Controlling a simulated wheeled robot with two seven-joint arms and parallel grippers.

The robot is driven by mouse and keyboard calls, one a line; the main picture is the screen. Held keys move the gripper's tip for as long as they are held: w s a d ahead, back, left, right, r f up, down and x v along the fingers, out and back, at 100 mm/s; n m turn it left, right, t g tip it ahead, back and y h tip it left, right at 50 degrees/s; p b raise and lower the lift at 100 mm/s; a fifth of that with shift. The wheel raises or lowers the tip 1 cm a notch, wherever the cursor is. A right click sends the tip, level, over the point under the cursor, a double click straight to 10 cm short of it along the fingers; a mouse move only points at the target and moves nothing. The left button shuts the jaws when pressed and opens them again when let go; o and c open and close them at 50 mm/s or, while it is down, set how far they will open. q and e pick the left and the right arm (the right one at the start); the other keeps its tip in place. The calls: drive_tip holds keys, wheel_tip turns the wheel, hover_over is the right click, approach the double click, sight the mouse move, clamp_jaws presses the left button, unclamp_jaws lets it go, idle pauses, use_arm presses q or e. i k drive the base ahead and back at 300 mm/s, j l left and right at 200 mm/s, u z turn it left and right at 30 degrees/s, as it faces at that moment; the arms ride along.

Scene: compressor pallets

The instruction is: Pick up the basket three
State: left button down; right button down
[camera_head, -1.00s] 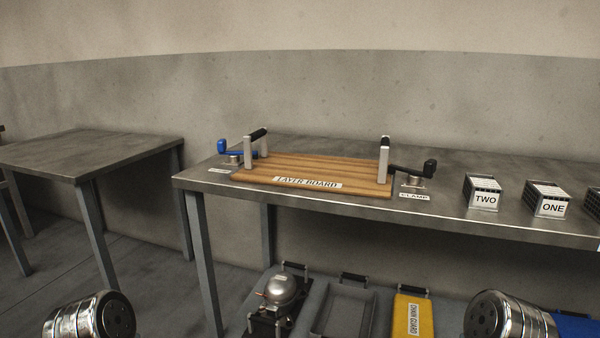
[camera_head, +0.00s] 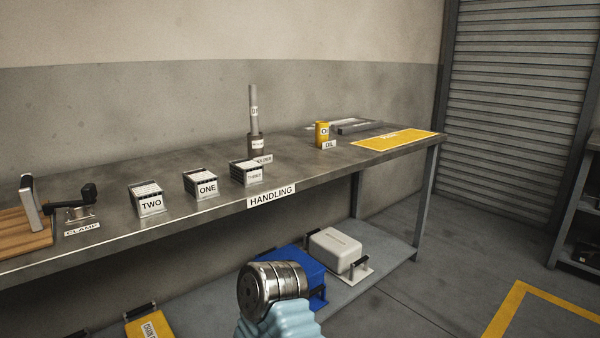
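Basket three (camera_head: 247,173) is a small dark wire-sided basket with a white label reading "THREE". It stands upright on the long grey table (camera_head: 330,172), right of basket one (camera_head: 201,184) and basket two (camera_head: 147,199). Its contents are too small to make out. Neither of my grippers is in view. A metal arm joint of mine with a light blue sleeve shows at the bottom middle, apart from the basket and lower in the picture.
Behind basket three stands a grey rod in a dark holder (camera_head: 256,145). To the right are a yellow oil can (camera_head: 322,134) and a yellow mat (camera_head: 397,141). A clamp (camera_head: 80,211) sits at left. The lower shelf holds a blue item (camera_head: 287,257) and a white box (camera_head: 336,250).

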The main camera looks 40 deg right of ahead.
sight(246, 171)
drive_tip(key=z, duration=1.15)
